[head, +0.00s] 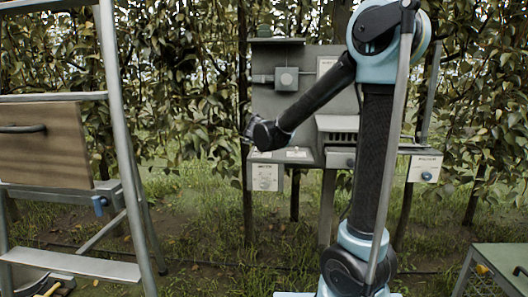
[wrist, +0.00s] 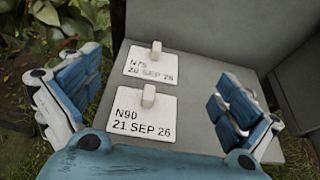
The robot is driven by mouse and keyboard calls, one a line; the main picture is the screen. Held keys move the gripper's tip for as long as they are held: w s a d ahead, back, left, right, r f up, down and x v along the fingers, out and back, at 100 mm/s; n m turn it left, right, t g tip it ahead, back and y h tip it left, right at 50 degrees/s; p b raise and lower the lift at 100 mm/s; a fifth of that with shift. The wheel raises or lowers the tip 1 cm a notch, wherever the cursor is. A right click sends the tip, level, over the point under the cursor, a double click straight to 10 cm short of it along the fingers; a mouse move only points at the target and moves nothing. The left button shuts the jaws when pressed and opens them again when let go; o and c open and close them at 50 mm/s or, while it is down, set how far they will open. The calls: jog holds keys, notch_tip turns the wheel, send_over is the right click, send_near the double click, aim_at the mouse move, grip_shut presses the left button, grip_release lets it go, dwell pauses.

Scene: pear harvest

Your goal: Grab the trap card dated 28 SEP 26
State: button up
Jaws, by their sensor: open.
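Two white cards with pale knobs lie flat on a grey shelf (wrist: 205,78) in the wrist view. In the head view my gripper (head: 254,136) is at the left end of the station shelf, where a small white card (head: 297,153) shows.
The shelf belongs to a grey station with a back panel (head: 335,85) and a louvred box (head: 338,124). Labelled plates hang at its left (head: 265,178) and right (head: 425,169). A ladder (head: 125,140) stands left; a green table (head: 503,262) is lower right.

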jog(key=x, duration=0.7)
jog(key=shift+a+x, duration=0.2)
jog(key=shift+x, duration=2.4)
jog(key=shift+f, duration=0.15)
jog(key=c, duration=0.8)
